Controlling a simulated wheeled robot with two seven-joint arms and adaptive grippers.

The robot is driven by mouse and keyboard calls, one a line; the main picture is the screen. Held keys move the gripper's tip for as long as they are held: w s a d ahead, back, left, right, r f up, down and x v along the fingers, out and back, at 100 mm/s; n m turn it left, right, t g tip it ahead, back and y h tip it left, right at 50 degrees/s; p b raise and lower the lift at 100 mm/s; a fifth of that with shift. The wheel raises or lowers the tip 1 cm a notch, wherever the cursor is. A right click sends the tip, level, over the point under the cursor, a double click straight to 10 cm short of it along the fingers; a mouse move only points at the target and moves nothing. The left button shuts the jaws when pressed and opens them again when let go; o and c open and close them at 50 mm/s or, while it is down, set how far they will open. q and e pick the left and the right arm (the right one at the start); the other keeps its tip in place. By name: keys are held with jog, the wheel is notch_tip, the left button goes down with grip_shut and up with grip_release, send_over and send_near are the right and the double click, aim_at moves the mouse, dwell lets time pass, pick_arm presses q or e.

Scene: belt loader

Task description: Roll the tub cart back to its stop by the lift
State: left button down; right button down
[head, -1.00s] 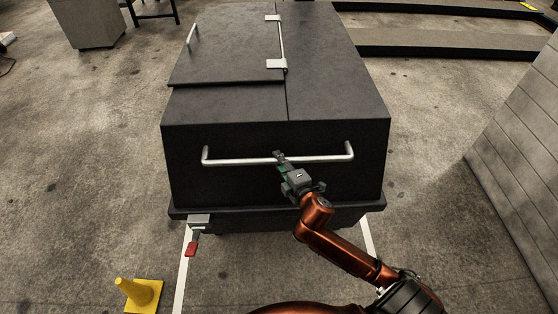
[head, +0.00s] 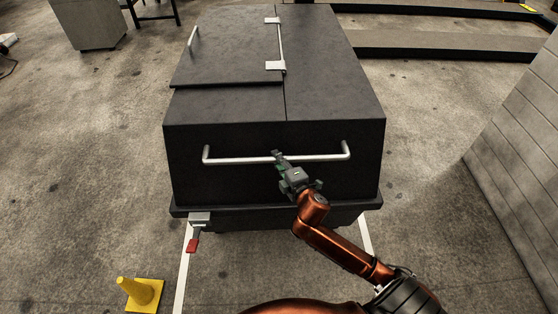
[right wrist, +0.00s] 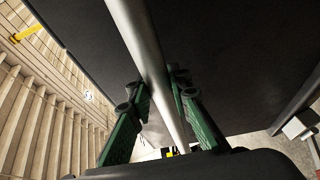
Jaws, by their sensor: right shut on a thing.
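The tub cart (head: 335,80) is a large black box with a hinged lid, standing on the floor in front of me. A silver push bar (head: 225,161) runs across its near face, and it also crosses the right wrist view (right wrist: 142,42). My right gripper (head: 280,158) is shut on this bar a little right of its middle. In the right wrist view its green fingers (right wrist: 155,92) stand on both sides of the bar. A red pedal (head: 193,245) hangs at the cart's lower left corner. My left gripper is not in view.
White floor lines (head: 183,280) run toward me from under the cart. A yellow cone-shaped post (head: 140,292) stands at the lower left. A grey block wall (head: 515,150) is on the right, with bare floor between it and the cart. Low dark-edged platforms (head: 440,42) lie behind.

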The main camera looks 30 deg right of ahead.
jog(key=c, duration=2.2)
grip_release()
jog(key=shift+w+d+r, duration=0.1)
jog(key=shift+d, duration=0.1)
jog(key=o, duration=0.3)
jog(key=shift+w, duration=0.15)
jog(key=shift+o, duration=0.7)
jog(key=shift+a, duration=0.1)
jog(key=v, duration=1.2)
jog(key=shift+f, duration=0.25)
